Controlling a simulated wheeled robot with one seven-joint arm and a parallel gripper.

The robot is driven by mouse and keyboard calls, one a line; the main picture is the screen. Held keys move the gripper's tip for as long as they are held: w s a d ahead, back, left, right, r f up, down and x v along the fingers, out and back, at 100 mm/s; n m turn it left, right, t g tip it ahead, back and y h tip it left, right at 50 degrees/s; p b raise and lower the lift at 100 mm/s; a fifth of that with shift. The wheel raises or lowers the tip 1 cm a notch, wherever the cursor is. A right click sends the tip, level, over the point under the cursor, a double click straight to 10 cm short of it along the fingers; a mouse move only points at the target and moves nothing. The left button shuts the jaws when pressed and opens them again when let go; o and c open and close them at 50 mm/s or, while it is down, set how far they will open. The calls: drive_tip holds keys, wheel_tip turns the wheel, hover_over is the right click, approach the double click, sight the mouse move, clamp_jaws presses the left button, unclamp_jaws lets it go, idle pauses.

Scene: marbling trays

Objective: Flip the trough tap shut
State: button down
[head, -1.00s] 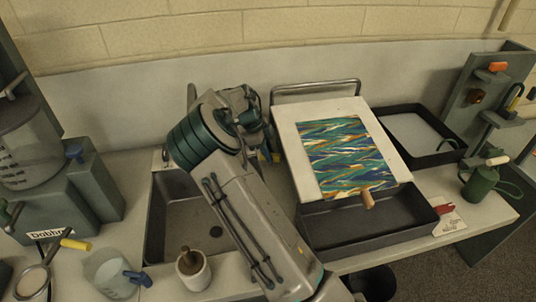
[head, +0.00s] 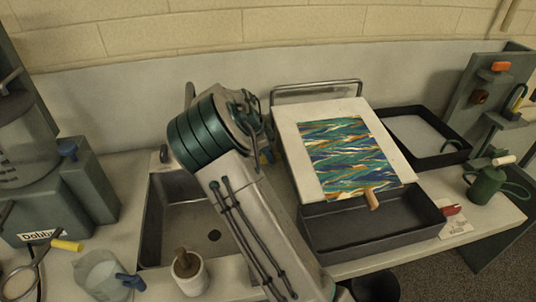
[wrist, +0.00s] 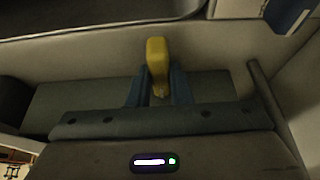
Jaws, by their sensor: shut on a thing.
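In the wrist view my gripper (wrist: 158,92) has its two blue fingers closed on a yellow handle (wrist: 158,52), which stands upright between them and looks like the tap's lever. In the head view my arm covers most of the gripper and the lever. A grey metal spout (head: 189,95) rises behind the dark trough basin (head: 152,215), left of my arm. Whether water runs cannot be told.
A marbled print on a white board (head: 285,135) leans over a dark tray (head: 335,240) right of my arm. A wire rail (head: 315,84) stands behind it. A green can (head: 486,184) stands at right.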

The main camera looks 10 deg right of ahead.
drive_tip(key=c, duration=1.3)
unclamp_jaws()
drive_tip(key=v, duration=1.4)
drive_tip(key=shift+a+f+b, duration=0.1)
drive_tip(key=shift+b, duration=0.3)
drive_tip(key=s+d+n+y, duration=0.2)
drive_tip(key=s+d+n, duration=0.1)
drive_tip(key=s+d, duration=0.25)
drive_tip(key=s+n+t, duration=0.1)
drive_tip(key=s+n, duration=0.4)
drive_tip(key=s, duration=0.4)
drive_tip(key=s+f+n+t+y, duration=0.1)
drive_tip(key=s+n, duration=0.4)
drive_tip(key=s, duration=0.5)
drive_tip(key=s+a+n+t+y, duration=0.1)
drive_tip(key=s+n, duration=0.3)
drive_tip(key=s, duration=0.5)
drive_tip(key=shift+s+f+n, duration=0.15)
drive_tip(key=shift+f+n, duration=0.05)
drive_tip(key=shift+n, duration=0.2)
